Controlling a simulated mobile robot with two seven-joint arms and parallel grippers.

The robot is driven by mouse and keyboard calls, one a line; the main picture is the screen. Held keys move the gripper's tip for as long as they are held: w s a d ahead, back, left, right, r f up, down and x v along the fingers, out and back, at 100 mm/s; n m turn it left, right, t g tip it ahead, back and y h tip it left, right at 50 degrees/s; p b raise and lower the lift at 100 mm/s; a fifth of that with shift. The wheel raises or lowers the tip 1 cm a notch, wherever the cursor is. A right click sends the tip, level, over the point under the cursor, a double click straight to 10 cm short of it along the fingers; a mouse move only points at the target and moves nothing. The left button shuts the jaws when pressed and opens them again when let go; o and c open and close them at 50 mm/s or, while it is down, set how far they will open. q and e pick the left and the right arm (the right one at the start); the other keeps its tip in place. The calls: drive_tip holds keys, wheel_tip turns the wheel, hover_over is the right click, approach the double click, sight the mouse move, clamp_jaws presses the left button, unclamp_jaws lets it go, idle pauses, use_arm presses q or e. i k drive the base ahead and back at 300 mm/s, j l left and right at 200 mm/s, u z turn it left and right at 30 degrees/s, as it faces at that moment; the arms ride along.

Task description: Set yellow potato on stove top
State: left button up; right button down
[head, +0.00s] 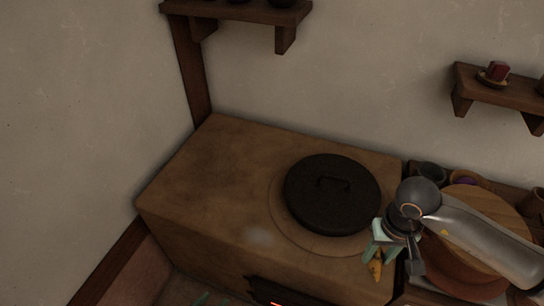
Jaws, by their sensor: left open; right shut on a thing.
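The stove top (190,185) is a brown clay surface with a dark round lid (333,194) with a handle over its round plate. My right gripper (378,254) is at the stove's right front edge, shut on the yellow potato (376,269). Only a small part of the potato shows below the pale green fingers, and the rest is hidden by them. I cannot tell whether the potato touches the stove. My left gripper (203,298) shows only as pale green tips at the bottom edge, in front of the stove; it is open.
The left part of the stove top is bare. A glowing opening (275,301) is in the stove's front. Right of the stove, behind my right arm, are a round wooden board (487,205) and small bowls (428,172). Wall shelves (500,92) hang above.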

sight(230, 213)
drive_tip(key=i+j, duration=0.15)
drive_tip(key=j, duration=0.25)
drive_tip(key=i+j, duration=0.15)
drive_tip(key=j, duration=0.25)
drive_tip(key=i+j, duration=0.15)
drive_tip(key=j, duration=0.25)
drive_tip(key=i+j, duration=0.2)
drive_tip(key=j, duration=0.2)
